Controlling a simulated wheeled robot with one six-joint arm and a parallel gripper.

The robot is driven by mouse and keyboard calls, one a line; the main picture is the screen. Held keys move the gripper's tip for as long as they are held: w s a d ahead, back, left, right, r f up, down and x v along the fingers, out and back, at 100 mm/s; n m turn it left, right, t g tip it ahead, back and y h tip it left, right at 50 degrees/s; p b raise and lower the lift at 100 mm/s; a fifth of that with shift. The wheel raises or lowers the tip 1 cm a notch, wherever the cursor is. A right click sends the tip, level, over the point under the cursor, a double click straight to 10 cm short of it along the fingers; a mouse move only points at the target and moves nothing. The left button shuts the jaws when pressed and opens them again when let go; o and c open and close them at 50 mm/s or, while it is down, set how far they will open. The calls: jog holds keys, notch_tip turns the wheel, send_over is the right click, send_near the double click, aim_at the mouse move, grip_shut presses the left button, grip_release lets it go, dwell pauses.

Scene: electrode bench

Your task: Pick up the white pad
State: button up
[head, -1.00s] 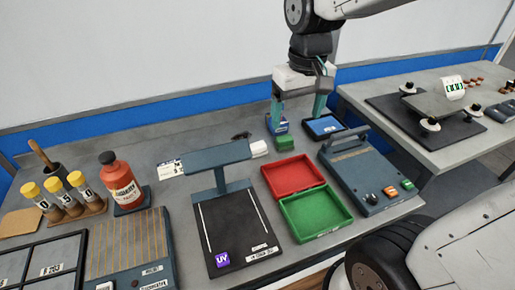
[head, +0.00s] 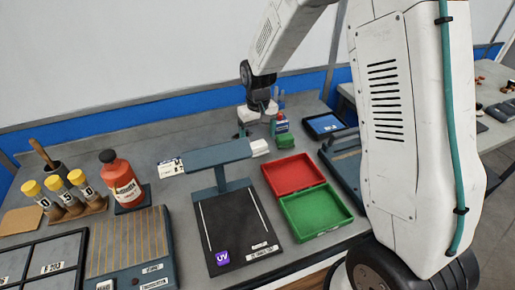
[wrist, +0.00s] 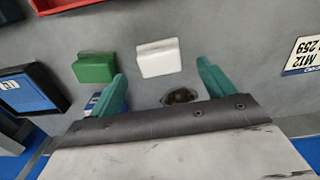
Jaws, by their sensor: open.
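The white pad (wrist: 158,58) lies on the grey bench, just beyond my fingertips and roughly centred between them in the wrist view. In the head view the white pad (head: 260,147) shows at the right end of the lamp's blue-grey head. My gripper (wrist: 160,76) is open and empty, with its teal fingers apart. In the head view my gripper (head: 257,130) hangs just behind the pad. I cannot tell its exact height above the bench.
A green block (wrist: 95,68) sits close left of the pad in the wrist view. A dark round object (wrist: 180,96) lies near the right finger. The red tray (head: 293,174), green tray (head: 316,212) and lamp stand (head: 220,177) are nearby. A blue-screened tablet (head: 325,124) lies to the right.

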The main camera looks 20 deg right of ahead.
aim_at(258, 143)
notch_tip(258, 143, down, 5)
jog(key=shift+r, duration=0.2)
jog(key=shift+c, duration=0.3)
jog(key=c, duration=1)
jog(key=shift+r, duration=0.1)
jog(key=shift+r, duration=0.55)
notch_tip(258, 143, up, 2)
jog(key=shift+r, duration=0.15)
jog(key=s+d, duration=0.3)
jog(key=d, duration=0.1)
jog(key=s+d+r, duration=0.1)
jog(key=s+d, duration=0.2)
jog(key=s, duration=0.1)
jog(key=s+d, duration=0.4)
jog(key=shift+d+r, duration=0.25)
jog(key=shift+d, duration=0.05)
